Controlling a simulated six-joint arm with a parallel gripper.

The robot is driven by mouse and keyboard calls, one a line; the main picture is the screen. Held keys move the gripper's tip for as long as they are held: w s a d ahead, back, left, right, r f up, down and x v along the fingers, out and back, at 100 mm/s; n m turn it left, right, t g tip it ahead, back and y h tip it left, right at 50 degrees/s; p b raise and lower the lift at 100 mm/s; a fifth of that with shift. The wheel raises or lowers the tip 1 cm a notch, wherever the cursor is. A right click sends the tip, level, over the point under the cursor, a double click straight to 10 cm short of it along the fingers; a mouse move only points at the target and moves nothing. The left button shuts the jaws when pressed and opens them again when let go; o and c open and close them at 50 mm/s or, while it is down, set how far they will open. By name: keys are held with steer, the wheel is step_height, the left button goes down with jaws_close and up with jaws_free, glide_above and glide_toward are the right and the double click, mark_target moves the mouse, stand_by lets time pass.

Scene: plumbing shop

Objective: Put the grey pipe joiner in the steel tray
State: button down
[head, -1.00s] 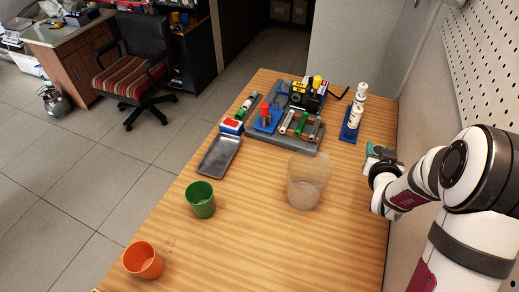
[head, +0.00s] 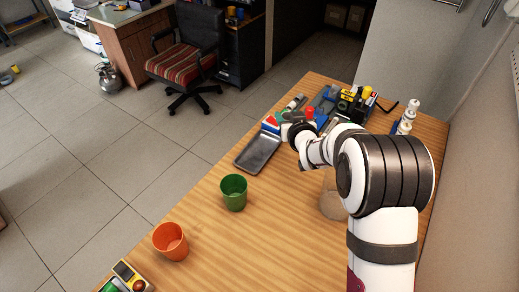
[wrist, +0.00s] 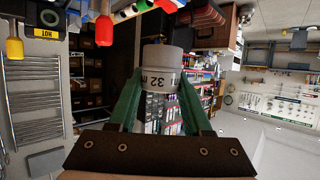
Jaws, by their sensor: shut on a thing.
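The grey pipe joiner (wrist: 164,62) is a short grey cylinder with dark print, held between the green fingers of my gripper (wrist: 161,84) in the wrist view. My gripper is shut on it. In the head view my gripper (head: 291,117) is above the table, just beyond the far right end of the steel tray. The joiner cannot be made out clearly there. The steel tray (head: 258,153) is a shallow, dark grey rectangle near the table's left edge, and it looks empty.
A green cup (head: 233,192) and an orange cup (head: 170,241) stand nearer along the left edge. A clear jug (head: 331,206) is partly hidden by my arm. Tools and fittings crowd the far end, with a white fitting stack (head: 407,116) at right.

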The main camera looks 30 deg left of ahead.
steer(key=n+g+y, duration=0.2)
glide_above(253, 158)
steer(key=shift+h, duration=0.3)
step_height(253, 158, down, 15)
steer(key=shift+f, duration=0.1)
steer(key=shift+c, duration=1.7)
jaws_free()
steer(key=shift+d, duration=0.1)
steer(key=v, duration=1.2)
steer(key=shift+s, duration=0.1)
